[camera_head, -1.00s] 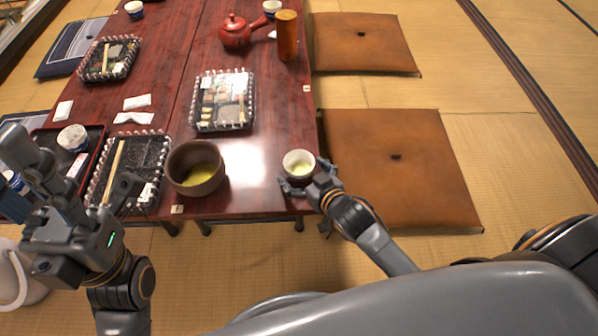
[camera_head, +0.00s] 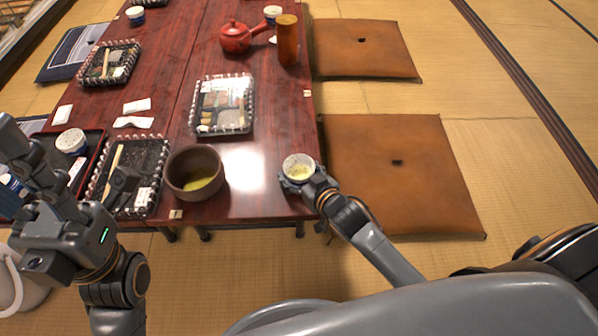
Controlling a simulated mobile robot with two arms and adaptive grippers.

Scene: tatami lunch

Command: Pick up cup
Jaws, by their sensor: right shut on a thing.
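A small pale cup (camera_head: 298,165) with yellow-green tea in it is at the near right corner of the dark red table (camera_head: 255,203). My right gripper (camera_head: 297,184) is shut on this cup, with its fingers around the cup's near side. The cup looks upright; I cannot tell whether its base touches the table. My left gripper (camera_head: 75,180) is at the left, above the near left part of the table. I cannot tell how far its fingers are apart.
A brown bowl (camera_head: 186,193) of green tea stands left of the cup. Lunch trays (camera_head: 222,133), a red teapot (camera_head: 235,46) and a brown cylinder (camera_head: 287,58) stand farther back. Floor cushions (camera_head: 445,170) lie to the right. Bare table lies between bowl and cup.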

